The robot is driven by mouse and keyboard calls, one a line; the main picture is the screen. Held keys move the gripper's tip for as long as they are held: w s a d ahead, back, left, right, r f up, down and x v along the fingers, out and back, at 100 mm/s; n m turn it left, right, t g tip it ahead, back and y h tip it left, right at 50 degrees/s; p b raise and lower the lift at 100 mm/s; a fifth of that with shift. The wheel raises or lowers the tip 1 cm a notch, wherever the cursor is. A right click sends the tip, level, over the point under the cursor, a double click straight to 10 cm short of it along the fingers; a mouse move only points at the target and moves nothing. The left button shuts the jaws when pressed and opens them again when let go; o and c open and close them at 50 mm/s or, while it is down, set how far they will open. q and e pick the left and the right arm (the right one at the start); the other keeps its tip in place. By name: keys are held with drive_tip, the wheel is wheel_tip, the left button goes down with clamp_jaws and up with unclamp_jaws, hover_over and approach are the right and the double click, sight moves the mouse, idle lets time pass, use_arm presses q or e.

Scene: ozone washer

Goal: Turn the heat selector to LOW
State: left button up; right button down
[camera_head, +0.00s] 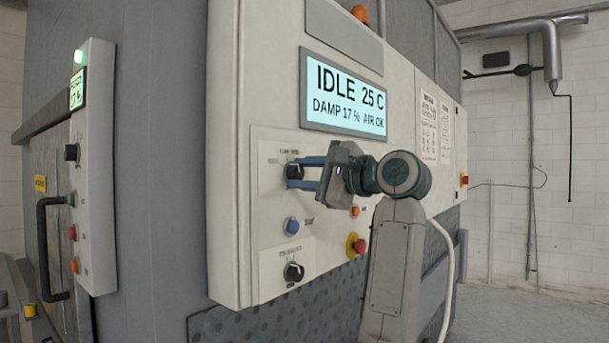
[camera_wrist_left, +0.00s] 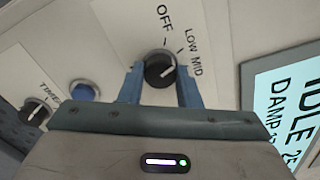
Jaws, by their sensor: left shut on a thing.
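The heat selector is a round black knob (camera_head: 294,171) on the white control panel (camera_head: 262,215), left of and below the display. In the left wrist view the knob (camera_wrist_left: 159,70) has OFF, LOW and MID printed around its upper right side. The fingers (camera_wrist_left: 162,85) also flank the knob in the left wrist view. My right gripper is not in view.
A blue button (camera_head: 291,226) and a timer knob (camera_head: 293,272) sit below the selector. A red emergency button (camera_head: 357,246) is lower right. The display (camera_head: 343,95) above reads IDLE 25 C. A black door handle (camera_head: 52,248) is at the left.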

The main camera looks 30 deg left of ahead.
use_arm(q)
drive_tip(key=o, duration=1)
drive_tip(key=shift+c, duration=0.2)
drive_tip(key=shift+d, duration=0.25)
drive_tip(key=d+b, duration=0.2)
drive_tip(key=d, duration=0.8)
drive_tip(key=shift+s+d, duration=0.2)
drive_tip(key=shift+s, duration=0.25)
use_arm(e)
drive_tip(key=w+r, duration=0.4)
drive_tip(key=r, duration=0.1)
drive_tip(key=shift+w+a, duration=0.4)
use_arm(q)
drive_tip(key=shift+f, duration=0.1)
